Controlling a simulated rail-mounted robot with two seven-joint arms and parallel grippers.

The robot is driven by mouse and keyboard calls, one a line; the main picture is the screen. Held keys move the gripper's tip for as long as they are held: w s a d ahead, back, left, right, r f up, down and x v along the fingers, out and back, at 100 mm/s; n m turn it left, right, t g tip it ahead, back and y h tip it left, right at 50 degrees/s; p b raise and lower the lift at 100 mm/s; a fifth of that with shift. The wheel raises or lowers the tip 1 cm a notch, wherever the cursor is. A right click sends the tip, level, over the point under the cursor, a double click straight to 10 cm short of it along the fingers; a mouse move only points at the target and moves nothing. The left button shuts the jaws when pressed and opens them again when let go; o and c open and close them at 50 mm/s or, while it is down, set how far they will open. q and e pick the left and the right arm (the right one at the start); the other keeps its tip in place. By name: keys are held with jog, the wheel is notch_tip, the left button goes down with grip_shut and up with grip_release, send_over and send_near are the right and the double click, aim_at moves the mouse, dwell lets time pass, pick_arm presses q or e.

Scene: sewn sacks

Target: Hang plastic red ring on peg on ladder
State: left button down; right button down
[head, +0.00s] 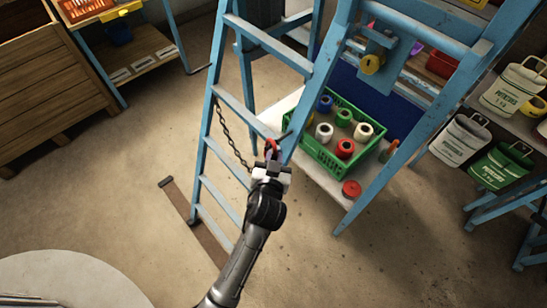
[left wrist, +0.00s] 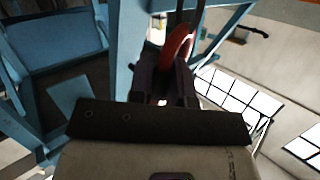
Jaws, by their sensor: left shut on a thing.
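The red plastic ring (head: 271,144) is at the tip of my left gripper (head: 271,160), in front of the blue ladder (head: 297,122). My left gripper is shut on the ring, which stands up out of the jaws. In the left wrist view the ring (left wrist: 178,45) rises from between the dark fingers (left wrist: 163,88), close beside a blue ladder upright (left wrist: 128,45). A small dark peg-like piece (head: 284,136) shows on the ladder upright just right of the ring. I cannot tell whether the ring touches it or is around it. My right gripper is not in view.
A chain (head: 231,137) hangs on the ladder left of my gripper. Behind the ladder, a green crate (head: 322,156) holds several spools on a low shelf. Sacks (head: 461,139) hang at the right. A round pale tabletop (head: 70,280) is at lower left.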

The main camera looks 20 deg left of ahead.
pick_arm(q)
jog(key=c, duration=1)
grip_release()
